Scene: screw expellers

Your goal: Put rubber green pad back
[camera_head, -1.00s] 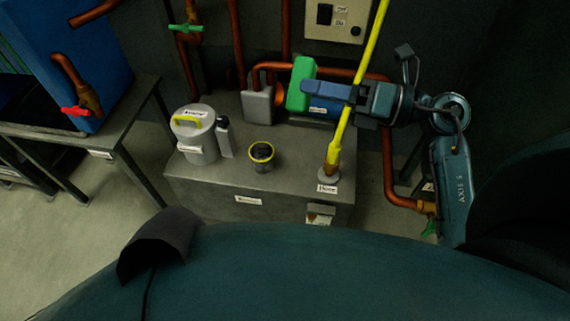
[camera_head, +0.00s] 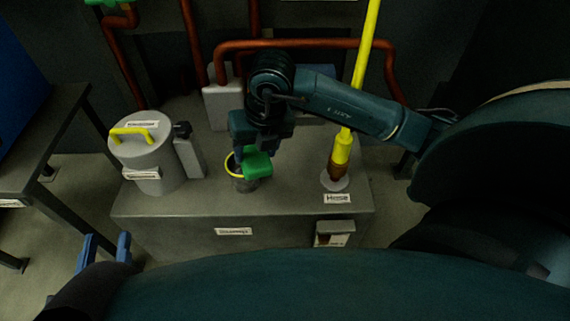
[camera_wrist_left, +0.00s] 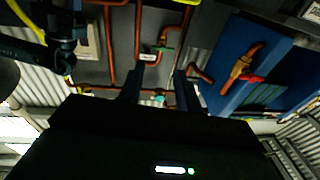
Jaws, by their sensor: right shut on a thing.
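The green pad (camera_head: 257,164) is in the jaws of my right gripper (camera_head: 256,150), at the right part of a small yellow-rimmed cup (camera_head: 231,164) on the grey cabinet. It hides much of the cup's opening. I cannot tell whether the pad touches the rim or is partly inside it. My right gripper points down, and its fingers are largely hidden. My left gripper (camera_head: 104,248) is at the lower left, away from the cabinet top, with its blue fingers apart and empty. Its spread fingers also show in the left wrist view (camera_wrist_left: 158,90).
The grey cabinet (camera_head: 290,200) carries a lidded grey canister (camera_head: 150,165) with a yellow handle, left of the cup. A yellow hose (camera_head: 357,90) rises from a fitting on the right. Copper pipes (camera_head: 300,44) run behind. A table (camera_head: 50,130) stands at the left.

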